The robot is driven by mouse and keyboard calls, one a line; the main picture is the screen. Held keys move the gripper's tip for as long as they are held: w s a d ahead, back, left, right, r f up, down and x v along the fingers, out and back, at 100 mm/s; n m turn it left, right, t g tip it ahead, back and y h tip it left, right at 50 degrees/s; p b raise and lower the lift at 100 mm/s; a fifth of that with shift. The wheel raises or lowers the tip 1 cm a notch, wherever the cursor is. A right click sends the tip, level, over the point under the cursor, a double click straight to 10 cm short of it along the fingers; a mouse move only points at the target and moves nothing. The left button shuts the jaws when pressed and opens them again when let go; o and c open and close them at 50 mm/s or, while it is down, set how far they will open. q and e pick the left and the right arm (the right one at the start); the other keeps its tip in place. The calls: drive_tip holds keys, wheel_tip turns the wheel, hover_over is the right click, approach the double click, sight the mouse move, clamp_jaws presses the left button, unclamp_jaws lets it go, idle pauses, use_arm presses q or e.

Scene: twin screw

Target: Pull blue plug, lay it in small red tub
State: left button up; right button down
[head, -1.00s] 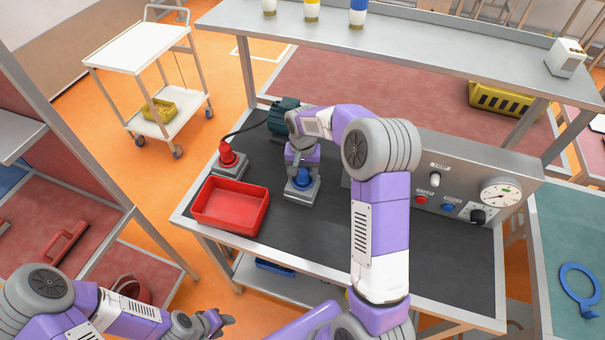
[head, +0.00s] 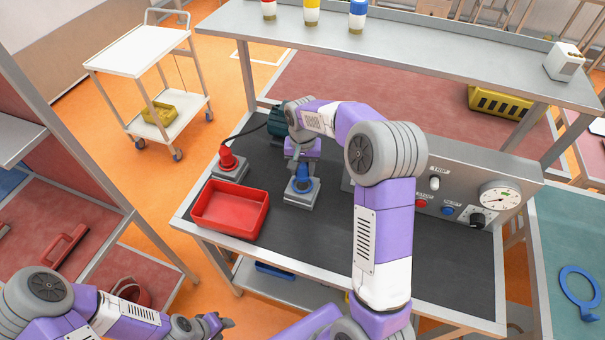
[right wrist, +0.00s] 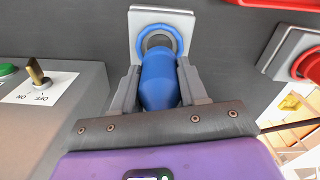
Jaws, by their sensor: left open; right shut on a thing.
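The blue plug (right wrist: 160,82) is between the fingers of my right gripper (right wrist: 158,88), which is shut on it. In the right wrist view, its far end is at the blue-ringed socket (right wrist: 138,22), with a dark opening showing inside the ring; I cannot tell if the plug is fully clear. In the head view the plug (head: 303,180) is under my right gripper (head: 302,166), over the grey socket block (head: 301,200). The small red tub (head: 230,225) stands empty on the bench, left of the socket. My left gripper (head: 222,322) is open and empty, low in front of the bench.
A red plug (head: 227,157) sits in its own block behind the tub, with a black cable beside it. A control panel (head: 450,190) with knobs and a gauge stands right of the arm. A shelf (head: 400,55) spans above the bench back.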

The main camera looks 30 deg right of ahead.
wheel_tip(320, 180, up, 7)
drive_tip(key=shift+f+p, duration=0.2)
drive_tip(key=shift+p, duration=0.15)
drive_tip(key=shift+r+p, duration=2.65)
drive_tip(key=shift+r, duration=0.3)
